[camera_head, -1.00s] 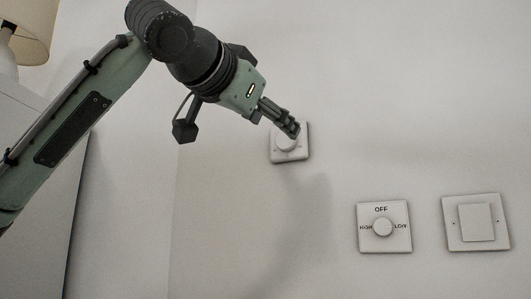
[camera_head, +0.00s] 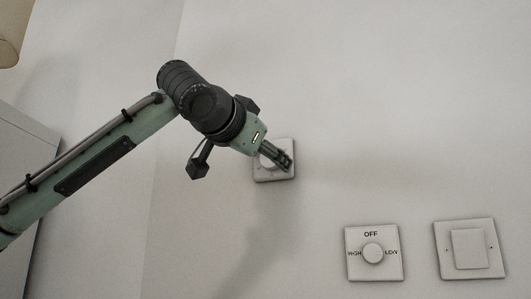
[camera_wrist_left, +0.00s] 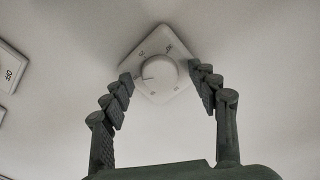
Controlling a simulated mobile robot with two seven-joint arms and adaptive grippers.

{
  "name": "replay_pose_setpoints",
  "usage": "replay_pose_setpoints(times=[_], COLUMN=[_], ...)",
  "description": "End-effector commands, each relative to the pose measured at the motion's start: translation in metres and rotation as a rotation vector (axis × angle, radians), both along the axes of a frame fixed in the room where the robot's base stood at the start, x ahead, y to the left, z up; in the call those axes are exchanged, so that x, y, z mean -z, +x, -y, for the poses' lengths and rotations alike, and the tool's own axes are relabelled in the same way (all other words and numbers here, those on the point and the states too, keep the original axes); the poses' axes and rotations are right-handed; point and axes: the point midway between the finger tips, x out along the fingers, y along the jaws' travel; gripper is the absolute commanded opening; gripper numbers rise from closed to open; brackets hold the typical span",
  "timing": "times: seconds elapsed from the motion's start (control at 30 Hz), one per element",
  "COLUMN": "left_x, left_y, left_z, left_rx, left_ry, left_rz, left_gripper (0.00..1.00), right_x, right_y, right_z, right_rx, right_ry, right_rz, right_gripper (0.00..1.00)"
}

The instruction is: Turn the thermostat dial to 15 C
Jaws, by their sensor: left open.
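The thermostat is a white square plate (camera_head: 262,174) on the wall with a round white dial (camera_head: 266,161). In the head view my left gripper (camera_head: 286,160) covers part of the dial and the plate's right side. In the left wrist view the plate (camera_wrist_left: 176,45) looks turned like a diamond, and the dial (camera_wrist_left: 159,72) has a dark pointer line toward the left. Small marks around it are too blurred to read surely. My left gripper (camera_wrist_left: 160,75) is open, with one finger on each side of the dial. Whether the fingers touch the dial cannot be told.
A switch plate with a knob (camera_head: 373,253) marked OFF, HIGH and LOW sits lower right. A plain square rocker switch (camera_head: 469,249) is further right. A pale cabinet (camera_head: 25,160) and part of a lampshade (camera_head: 12,35) are at the left. The wall around the thermostat is otherwise clear.

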Motion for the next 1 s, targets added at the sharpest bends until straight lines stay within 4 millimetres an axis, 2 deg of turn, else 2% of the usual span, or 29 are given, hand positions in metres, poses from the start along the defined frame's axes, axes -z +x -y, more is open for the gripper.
replay_pose_setpoints(times=[0.17,0.57,1.0], left_x=[0.0003,0.0003,0.0018], left_y=[-0.0001,-0.0003,-0.0006], left_z=[0.0001,0.0002,0.0012], left_rx=[0.0,0.0,0.003], left_ry=[0.0,0.0,-0.094], left_rz=[0.0,0.0,-0.039], left_gripper=[0.6,0.1,0.09], right_x=[0.0012,-0.0017,-0.0034], right_y=[0.0002,0.0005,-0.0031], right_z=[-0.0007,-0.0018,-0.0013], right_rx=[0.002,0.003,0.004], right_ry=[0.002,0.004,0.0], right_rz=[-0.001,0.002,-0.001], right_gripper=[0.26,0.26,0.26])
